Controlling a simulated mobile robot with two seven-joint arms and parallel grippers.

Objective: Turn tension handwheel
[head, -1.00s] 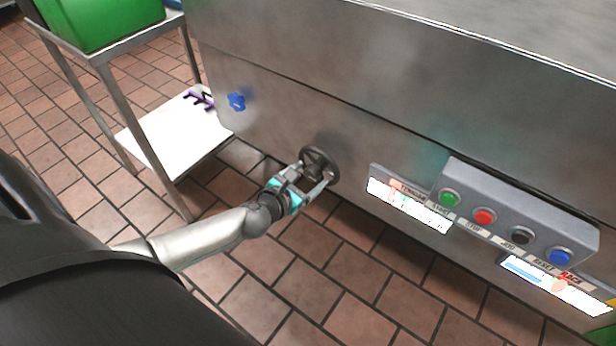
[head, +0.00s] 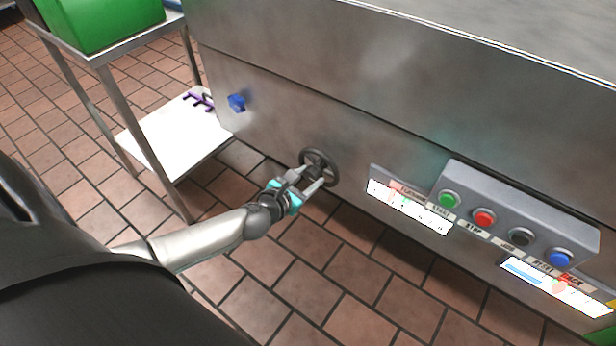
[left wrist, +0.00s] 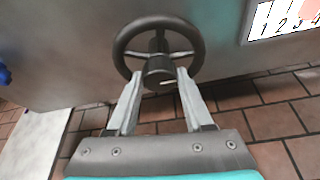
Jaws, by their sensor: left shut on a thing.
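The tension handwheel (head: 329,160) is a dark spoked wheel on the steel side of the machine. In the left wrist view the handwheel (left wrist: 190,38) fills the upper middle, with its dark hub between my fingers. My left gripper (head: 311,181) reaches it from the lower left and is shut on the hub; its left gripper also shows in the left wrist view (left wrist: 158,82). A small pale mark shows on the hub. The right gripper is not in view.
A control box (head: 520,222) with green, red, black and blue buttons sits to the right. A blue knob (head: 237,102) is at the upper left of the panel. A steel cart (head: 165,130) with a green bin (head: 100,22) stands at left. Tiled floor is clear below.

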